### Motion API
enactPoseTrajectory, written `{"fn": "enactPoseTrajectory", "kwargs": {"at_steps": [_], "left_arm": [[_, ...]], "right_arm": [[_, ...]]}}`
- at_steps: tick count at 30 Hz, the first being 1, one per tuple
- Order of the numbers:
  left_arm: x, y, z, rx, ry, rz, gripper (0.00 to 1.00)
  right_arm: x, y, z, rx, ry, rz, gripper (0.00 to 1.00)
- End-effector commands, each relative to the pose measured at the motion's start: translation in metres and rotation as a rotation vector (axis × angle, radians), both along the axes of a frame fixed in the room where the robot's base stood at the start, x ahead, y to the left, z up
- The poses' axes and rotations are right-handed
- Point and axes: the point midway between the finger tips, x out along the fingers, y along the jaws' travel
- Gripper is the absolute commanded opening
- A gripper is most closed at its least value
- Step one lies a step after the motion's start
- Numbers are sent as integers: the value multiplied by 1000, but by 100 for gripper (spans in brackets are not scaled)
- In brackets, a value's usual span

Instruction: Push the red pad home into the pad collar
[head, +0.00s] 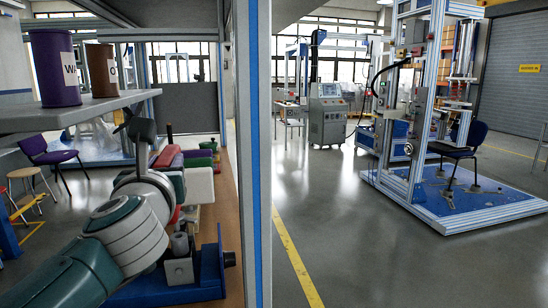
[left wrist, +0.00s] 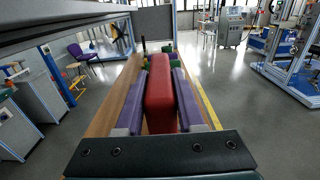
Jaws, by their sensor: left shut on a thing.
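In the head view my left gripper (head: 180,160) reaches away over the wooden bench, partly hidden by my own wrist. Green parts (left wrist: 168,49) show just beyond the red pad. I cannot tell which part is the pad collar, nor whether the pad touches it; the pad's far end is hidden. My right gripper is not in view.
A blue fixture (head: 205,283) with grey blocks stands on the near bench (head: 232,205). A shelf (head: 60,112) with purple and brown jars overhangs the left. A frame post (head: 252,150) rises to the right.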

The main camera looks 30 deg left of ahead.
Motion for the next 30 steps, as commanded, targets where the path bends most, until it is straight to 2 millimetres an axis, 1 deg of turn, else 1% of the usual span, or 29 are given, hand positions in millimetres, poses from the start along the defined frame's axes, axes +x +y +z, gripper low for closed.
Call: {"fn": "enactPoseTrajectory", "kwargs": {"at_steps": [30], "left_arm": [[0, 0, -24, 0, -3, 0, 0]], "right_arm": [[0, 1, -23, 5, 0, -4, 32]]}}
